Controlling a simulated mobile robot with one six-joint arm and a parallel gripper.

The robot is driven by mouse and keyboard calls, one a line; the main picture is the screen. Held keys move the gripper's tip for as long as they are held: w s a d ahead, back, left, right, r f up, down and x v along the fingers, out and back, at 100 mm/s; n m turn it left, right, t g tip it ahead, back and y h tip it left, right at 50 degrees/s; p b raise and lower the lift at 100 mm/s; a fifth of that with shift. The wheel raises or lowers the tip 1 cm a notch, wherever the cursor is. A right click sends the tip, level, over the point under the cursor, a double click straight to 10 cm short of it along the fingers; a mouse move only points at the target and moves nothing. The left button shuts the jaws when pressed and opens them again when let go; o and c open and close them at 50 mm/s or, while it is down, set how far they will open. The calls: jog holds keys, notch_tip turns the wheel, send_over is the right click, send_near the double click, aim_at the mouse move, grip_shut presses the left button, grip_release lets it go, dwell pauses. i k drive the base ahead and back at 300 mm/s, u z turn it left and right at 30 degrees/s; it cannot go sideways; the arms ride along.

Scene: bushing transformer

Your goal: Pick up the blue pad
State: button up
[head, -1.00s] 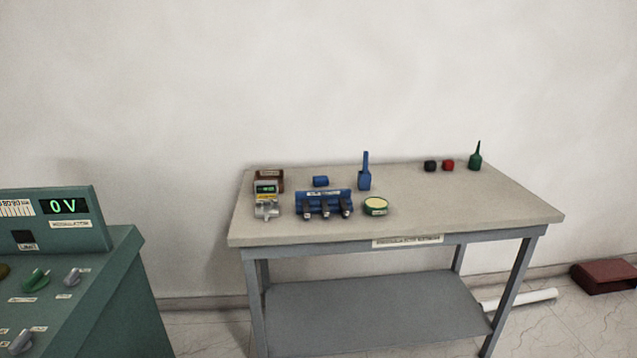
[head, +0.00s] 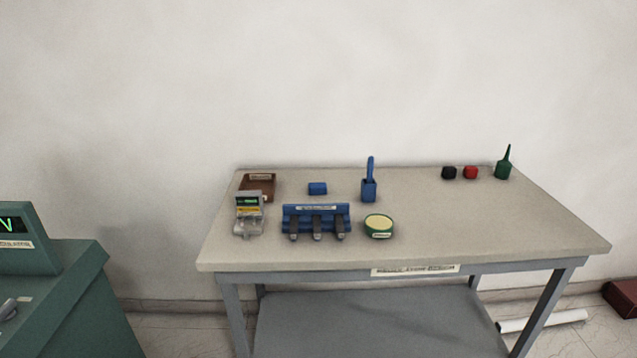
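The blue pad (head: 317,188) looks like a small blue block lying on the table top (head: 480,225), toward the back and left of the middle. It sits behind the blue rack (head: 316,212) and to the left of a blue holder with an upright blue handle (head: 369,188). Nothing covers the pad in the head view. My gripper does not show in the head view.
Near the pad are a brown tray (head: 258,186), a grey meter-like device (head: 248,214) and a green round tin (head: 379,226). Black (head: 449,172) and red (head: 471,172) pieces and a green bottle (head: 503,168) stand back right. A green console (head: 75,290) stands left.

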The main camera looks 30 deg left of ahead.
aim_at(315, 188)
jog(key=i, duration=1)
jog(key=u, duration=4.2)
jog(key=i, duration=0.1)
jog(key=z, duration=2.9)
jog(key=k, duration=0.2)
jog(key=u, duration=2)
jog(key=k, duration=0.25)
jog(key=z, duration=0.05)
